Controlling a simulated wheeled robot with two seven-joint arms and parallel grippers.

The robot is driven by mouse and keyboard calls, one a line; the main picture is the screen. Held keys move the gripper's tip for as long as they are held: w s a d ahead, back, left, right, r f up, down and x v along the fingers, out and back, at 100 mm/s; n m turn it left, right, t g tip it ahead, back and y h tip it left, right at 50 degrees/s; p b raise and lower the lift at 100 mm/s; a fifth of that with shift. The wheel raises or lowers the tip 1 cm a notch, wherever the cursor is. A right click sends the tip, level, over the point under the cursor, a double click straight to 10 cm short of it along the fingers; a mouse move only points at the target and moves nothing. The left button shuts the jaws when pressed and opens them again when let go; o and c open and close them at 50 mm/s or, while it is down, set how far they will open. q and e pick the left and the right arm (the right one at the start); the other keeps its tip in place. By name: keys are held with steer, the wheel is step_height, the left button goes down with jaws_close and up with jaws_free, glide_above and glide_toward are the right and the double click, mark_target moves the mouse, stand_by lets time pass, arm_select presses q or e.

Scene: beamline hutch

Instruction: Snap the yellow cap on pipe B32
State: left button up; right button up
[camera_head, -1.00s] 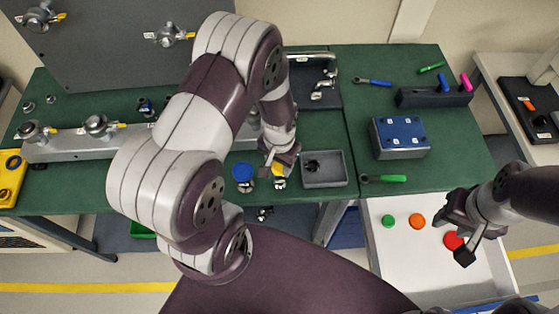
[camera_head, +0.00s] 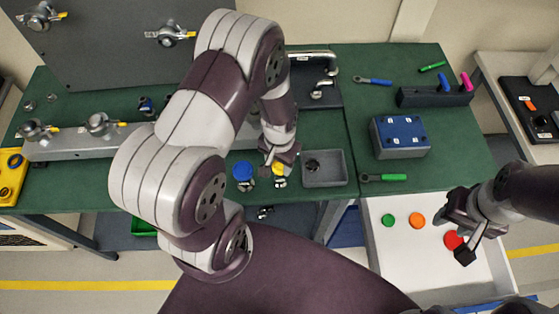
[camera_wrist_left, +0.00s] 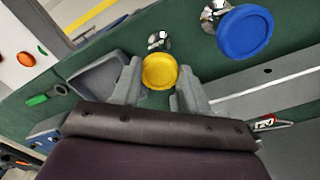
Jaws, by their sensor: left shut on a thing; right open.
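The yellow cap (camera_head: 278,169) is at the front of the green bench, and it also shows in the left wrist view (camera_wrist_left: 160,71). My left gripper (camera_head: 274,164) is shut on the yellow cap, with one finger on each side of it in the left wrist view (camera_wrist_left: 158,90). A short silver pipe (camera_wrist_left: 158,41) shows just beyond the cap; I cannot tell whether the cap is seated on it. No B32 label is readable. My right gripper (camera_head: 455,237) is open and empty over the white drawer at the right.
A blue cap (camera_head: 243,170) sits on a neighbouring silver pipe, left of the yellow one. A grey tray (camera_head: 343,176) stands close on the right. The white drawer (camera_head: 400,260) holds green, orange and red discs. A blue-topped box (camera_head: 400,135) and tools lie farther right.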

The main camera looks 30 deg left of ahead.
arm_select(q)
steer(key=shift+f+b, duration=0.4)
steer(key=shift+f, duration=0.15)
stand_by(0.4)
steer(key=o, duration=1.1)
step_height(320, 180, up, 13)
steer(key=shift+f+b, duration=0.15)
steer(key=shift+b, duration=0.8)
